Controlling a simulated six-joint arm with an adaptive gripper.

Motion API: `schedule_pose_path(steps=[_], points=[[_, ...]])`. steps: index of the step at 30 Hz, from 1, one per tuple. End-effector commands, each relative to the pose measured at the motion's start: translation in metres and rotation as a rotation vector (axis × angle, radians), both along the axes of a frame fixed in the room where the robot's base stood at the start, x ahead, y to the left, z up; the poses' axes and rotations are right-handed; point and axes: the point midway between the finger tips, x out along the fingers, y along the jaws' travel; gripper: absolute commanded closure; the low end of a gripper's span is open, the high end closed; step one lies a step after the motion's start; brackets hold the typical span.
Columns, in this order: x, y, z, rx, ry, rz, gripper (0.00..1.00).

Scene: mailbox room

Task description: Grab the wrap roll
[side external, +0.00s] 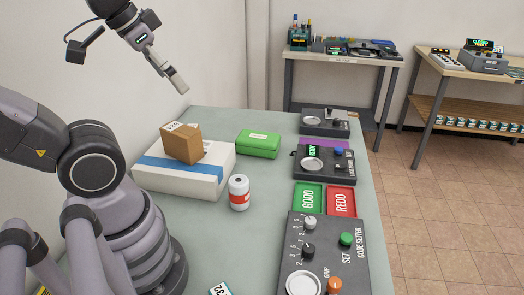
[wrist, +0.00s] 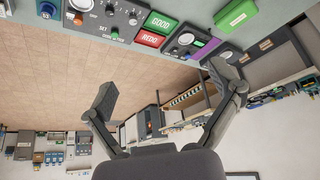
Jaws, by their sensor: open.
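A small upright white roll with a red-orange band (side external: 239,193), which looks like the wrap roll, stands on the grey-green table (side external: 205,238). It is just right of a large white box with a blue stripe. My gripper (side external: 180,84) is raised well above the table's far left part, apart from everything. In the wrist view my gripper (wrist: 162,88) has its two fingers spread wide with nothing between them. I cannot make out the roll in the wrist view.
The white box (side external: 165,178) carries a brown carton (side external: 182,144). A green box (side external: 258,144) lies behind the roll. Green GOOD (side external: 308,197) and red REDO (side external: 341,202) trays and a dark control panel (side external: 325,245) line the right side. Table space in front of the roll is clear.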

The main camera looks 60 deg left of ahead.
Motion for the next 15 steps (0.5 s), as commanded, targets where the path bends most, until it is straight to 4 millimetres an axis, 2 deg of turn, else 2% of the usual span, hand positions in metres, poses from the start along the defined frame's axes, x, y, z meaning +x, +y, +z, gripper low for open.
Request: schedule_pose_path(steps=[4,8,15], points=[[0.003,0.000,-0.003,0.011,0.028,-0.011,0.09],[0.016,0.000,-0.016,0.067,0.158,-0.062,0.09],[0.054,-0.004,-0.063,0.307,0.531,-0.239,0.09]])
